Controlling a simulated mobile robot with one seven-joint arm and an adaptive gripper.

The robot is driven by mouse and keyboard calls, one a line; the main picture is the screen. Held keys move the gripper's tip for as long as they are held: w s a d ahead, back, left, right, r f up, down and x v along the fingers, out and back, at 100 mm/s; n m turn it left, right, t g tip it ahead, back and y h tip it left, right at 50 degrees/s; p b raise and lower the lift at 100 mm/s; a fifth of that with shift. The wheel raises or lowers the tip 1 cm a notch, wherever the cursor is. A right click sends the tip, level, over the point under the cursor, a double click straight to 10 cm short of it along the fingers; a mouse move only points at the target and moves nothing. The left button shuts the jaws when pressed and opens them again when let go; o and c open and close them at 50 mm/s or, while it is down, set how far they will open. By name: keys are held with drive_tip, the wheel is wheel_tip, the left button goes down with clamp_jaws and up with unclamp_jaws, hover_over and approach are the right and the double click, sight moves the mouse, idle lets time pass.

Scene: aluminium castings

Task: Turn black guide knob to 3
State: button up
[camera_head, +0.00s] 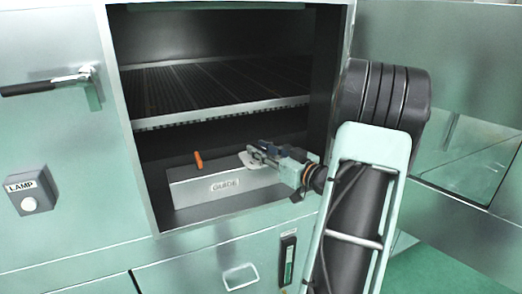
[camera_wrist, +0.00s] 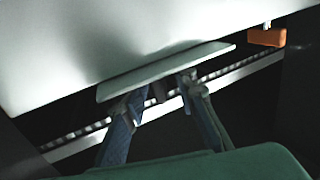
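A grey box with a GUIDE label (camera_head: 225,185) sits on the floor of the open cabinet compartment. A pale plate (camera_head: 247,161) stands at the box's right part. The plate also shows as a slanted light slab in the wrist view (camera_wrist: 165,70). My gripper (camera_head: 259,152) reaches in from the right, at the plate. In the wrist view its fingertips (camera_wrist: 160,98) are apart, just below the plate's edge. A small dark piece (camera_wrist: 157,92) shows between them; I cannot tell whether it is the black guide knob. No 3 or other scale mark is readable.
An orange peg (camera_head: 198,160) stands on the box left of my gripper, and shows at the upper right in the wrist view (camera_wrist: 267,37). A ribbed shelf (camera_head: 215,90) spans the compartment above. The compartment's right wall is close to my arm.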

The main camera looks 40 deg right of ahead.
drive_tip(key=shift+s, duration=0.15)
drive_tip(key=s+d, duration=0.1)
drive_tip(key=s, duration=1)
drive_tip(key=shift+s+d, duration=0.2)
drive_tip(key=shift+s, duration=0.15)
drive_tip(key=shift+w, duration=0.1)
